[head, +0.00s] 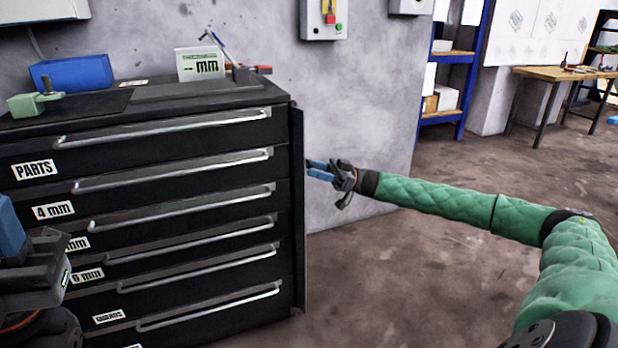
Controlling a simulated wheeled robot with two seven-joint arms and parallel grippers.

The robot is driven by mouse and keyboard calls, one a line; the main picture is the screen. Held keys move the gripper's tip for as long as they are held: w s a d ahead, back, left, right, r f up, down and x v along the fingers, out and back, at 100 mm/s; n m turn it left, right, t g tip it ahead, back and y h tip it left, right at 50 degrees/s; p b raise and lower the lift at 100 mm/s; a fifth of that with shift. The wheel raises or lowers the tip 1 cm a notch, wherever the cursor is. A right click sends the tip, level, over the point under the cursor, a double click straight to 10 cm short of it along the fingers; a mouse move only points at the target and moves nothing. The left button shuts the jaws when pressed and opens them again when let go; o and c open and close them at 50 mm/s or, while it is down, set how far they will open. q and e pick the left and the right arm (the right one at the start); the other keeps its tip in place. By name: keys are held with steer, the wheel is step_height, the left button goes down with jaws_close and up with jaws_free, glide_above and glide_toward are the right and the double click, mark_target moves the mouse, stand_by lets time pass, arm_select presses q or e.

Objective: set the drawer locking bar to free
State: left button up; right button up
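The black drawer cabinet (150,165) stands at the left with its drawers closed. A tall, narrow dark bar (298,215) runs upright along the right edge of its front, standing out a little from the drawer fronts; it looks like the locking bar. My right gripper (312,169) has blue fingertips pointing left at the upper part of this bar. Whether they touch it, and how far they are apart, I cannot tell. My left gripper (12,235) is at the lower left in front of the drawers, partly cut off by the picture edge.
On the cabinet top are a blue box (75,73), a green clamp-like object (35,103), a white "mm" sign (200,64) and a dark stand. A grey wall (350,110) is behind. The floor (420,260) right of the cabinet is clear.

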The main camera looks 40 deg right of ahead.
steer(key=shift+s+a+f+m+t+h+b, duration=0.1)
steer(key=shift+s+a+m+t+h+b, duration=0.15)
steer(key=shift+m+t+h, duration=0.5)
steer(key=shift+s+a+f+m+t+h+b, duration=0.15)
steer(key=shift+a+m+t+h+b, duration=0.15)
steer(key=shift+t, duration=0.85)
steer(key=m+t+h, duration=0.1)
steer(key=a+m+t+h, duration=0.1)
steer(key=t+h, duration=0.1)
steer(key=m+t+h, duration=0.1)
steer(key=t, duration=0.1)
steer(key=shift+s+a+r+m+h, duration=0.2)
steer(key=shift+a+r+m+h, duration=0.05)
steer(key=shift+a+m, duration=0.1)
steer(key=shift+t+h+p, duration=0.3)
steer(key=shift+h+p, duration=0.1)
steer(key=p, duration=0.7)
glide_toward(304, 170)
steer(key=shift+w+d+f, duration=0.2)
steer(key=shift+w+d, duration=0.85)
steer(key=shift+d, duration=0.2)
